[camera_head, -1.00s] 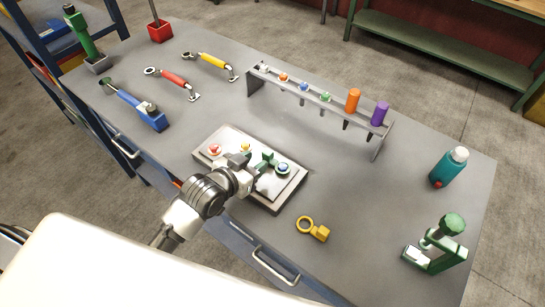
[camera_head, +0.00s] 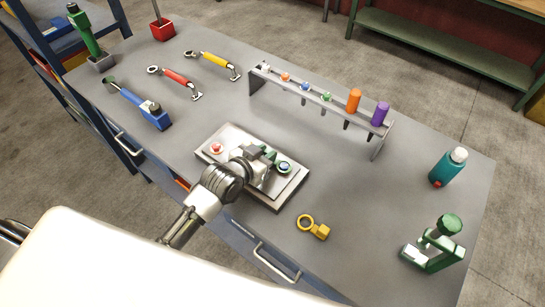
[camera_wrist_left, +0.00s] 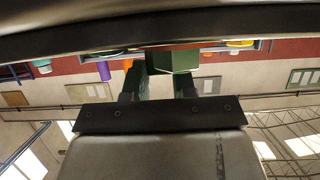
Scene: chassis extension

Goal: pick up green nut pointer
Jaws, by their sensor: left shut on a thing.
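The green nut pointer (camera_head: 269,152) is a small green piece at the light board (camera_head: 290,194) near the table's front edge. My left gripper (camera_head: 262,157) reaches over the board from the front and is shut on this green piece. In the left wrist view a green block (camera_wrist_left: 172,60) shows between the dark fingers. Whether the piece still touches the board is hidden by the gripper. A red knob (camera_head: 215,147) and a blue knob (camera_head: 284,167) are on the board, either side of the gripper. My right gripper is not in view.
A rack (camera_head: 318,98) with small coloured pieces and orange and purple handles stands behind the board. A teal bottle (camera_head: 447,167) and green clamp-like device (camera_head: 436,247) stand at right. Several hand tools lie at back left.

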